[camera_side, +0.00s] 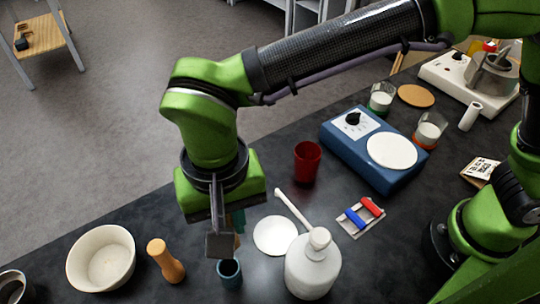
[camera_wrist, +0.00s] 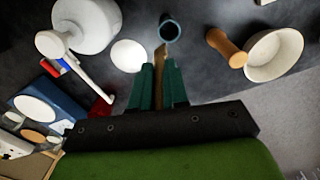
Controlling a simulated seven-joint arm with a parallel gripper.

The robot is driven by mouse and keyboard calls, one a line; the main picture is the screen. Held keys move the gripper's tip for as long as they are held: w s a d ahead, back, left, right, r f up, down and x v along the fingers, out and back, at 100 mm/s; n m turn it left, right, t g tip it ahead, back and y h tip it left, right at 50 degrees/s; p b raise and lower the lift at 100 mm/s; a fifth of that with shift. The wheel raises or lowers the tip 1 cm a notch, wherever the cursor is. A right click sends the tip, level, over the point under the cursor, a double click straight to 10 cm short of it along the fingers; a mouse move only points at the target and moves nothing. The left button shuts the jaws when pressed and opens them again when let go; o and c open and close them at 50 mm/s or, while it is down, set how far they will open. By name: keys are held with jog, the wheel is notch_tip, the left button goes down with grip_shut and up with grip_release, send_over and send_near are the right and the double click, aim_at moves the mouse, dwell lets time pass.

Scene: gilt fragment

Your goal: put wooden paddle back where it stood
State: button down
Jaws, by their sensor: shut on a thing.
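My gripper (camera_wrist: 160,80) points down, its teal fingers shut on the wooden paddle (camera_wrist: 160,56). Only a narrow brown strip of the paddle shows between and just past the fingertips. In the side view my gripper (camera_side: 230,228) hides most of it, and a small brown bit of the paddle (camera_side: 237,241) shows just above the dark teal cup (camera_side: 229,274). In the wrist view the paddle's end points at the rim of the teal cup (camera_wrist: 169,29). I cannot tell whether the end is inside the cup or above it.
A wooden pepper-mill shape (camera_side: 165,262) and cream bowl (camera_side: 101,258) stand left of the cup. A white bottle (camera_side: 313,270), white disc (camera_side: 275,236) and red cup (camera_side: 307,160) stand right. A blue scale (camera_side: 375,150) is farther back.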

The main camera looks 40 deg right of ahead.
jog(key=f, duration=0.3)
jog(key=a+f+m, duration=0.1)
jog(key=f, duration=0.2)
jog(key=a+f+m, duration=0.1)
jog(key=f, duration=0.2)
jog(key=shift+s+f, duration=0.2)
jog(key=shift+s, duration=0.1)
jog(key=shift+f, duration=0.1)
jog(key=c, duration=1.1)
grip_release()
